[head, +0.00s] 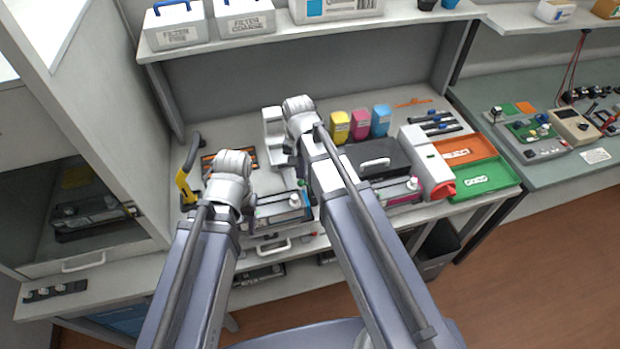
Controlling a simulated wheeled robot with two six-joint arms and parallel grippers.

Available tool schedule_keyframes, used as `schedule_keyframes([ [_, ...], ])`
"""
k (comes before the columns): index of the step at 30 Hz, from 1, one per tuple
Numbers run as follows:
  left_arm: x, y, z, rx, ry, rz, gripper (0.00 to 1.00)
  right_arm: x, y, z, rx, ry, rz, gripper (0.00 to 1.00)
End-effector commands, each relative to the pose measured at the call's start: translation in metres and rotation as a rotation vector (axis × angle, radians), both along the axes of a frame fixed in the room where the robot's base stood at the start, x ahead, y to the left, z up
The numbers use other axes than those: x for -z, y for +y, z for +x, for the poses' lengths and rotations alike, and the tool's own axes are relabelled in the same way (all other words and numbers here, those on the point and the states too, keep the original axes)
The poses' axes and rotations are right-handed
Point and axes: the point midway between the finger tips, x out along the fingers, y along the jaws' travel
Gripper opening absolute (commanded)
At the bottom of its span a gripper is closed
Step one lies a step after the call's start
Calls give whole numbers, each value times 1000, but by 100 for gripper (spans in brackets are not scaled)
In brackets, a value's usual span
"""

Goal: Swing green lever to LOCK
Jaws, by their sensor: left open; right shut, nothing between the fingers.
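A small green piece (302,183), which looks like the lever's end, shows just left of my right forearm. It is at the back edge of a dark cartridge unit (280,208) with a cyan strip and a white knob. The LOCK marking is too small to read. My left gripper (246,210) is open at the left end of this unit, mostly hidden by its own wrist. My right gripper (291,164) is shut and empty, above and behind the unit near the green piece. I cannot tell whether it touches the green piece.
A second cartridge with a magenta strip (398,191) lies right of my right arm. Behind it are a black case (378,160) and toner bottles (360,124). An orange tray (463,150) and a green tray (484,179) are at right. A yellow-and-black handle (184,187) stands at left.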

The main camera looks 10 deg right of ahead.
Motion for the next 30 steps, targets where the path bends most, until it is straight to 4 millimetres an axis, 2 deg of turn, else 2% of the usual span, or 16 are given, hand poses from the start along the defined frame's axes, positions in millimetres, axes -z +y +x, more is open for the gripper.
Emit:
schedule_keyframes([
  [30,0,0,0,0,0,0,50,0,9,-9,0,0,0,0],
])
